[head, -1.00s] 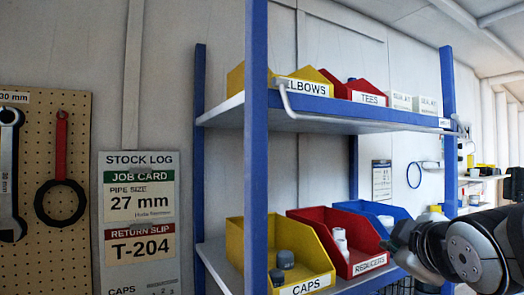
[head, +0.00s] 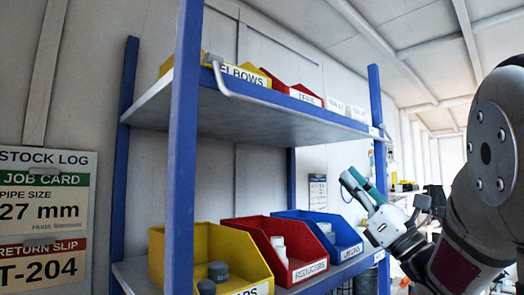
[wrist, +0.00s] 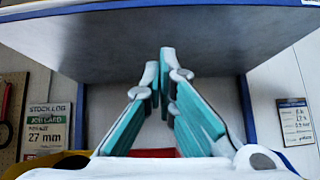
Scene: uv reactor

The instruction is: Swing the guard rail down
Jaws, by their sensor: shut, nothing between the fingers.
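The guard rail (head: 223,82) is a thin pale bar at the upper shelf. Its bent left arm shows by the ELBOWS bin, and it appears to run along the shelf's front edge to the right post. I cannot tell its exact angle. My gripper (head: 346,178) has teal fingers and stands at the right, below the upper shelf (head: 220,112), apart from the rail in the picture. In the wrist view the fingertips (wrist: 166,62) meet with nothing between them, under the shelf's dark underside (wrist: 220,40). The rail is not clear in that view.
Yellow (head: 205,250), red (head: 262,232) and blue (head: 318,222) bins stand on the lower shelf, below my gripper. A blue front post (head: 184,170) rises at the left. A stock log board (head: 42,215) hangs on the wall. Open air lies between the shelves.

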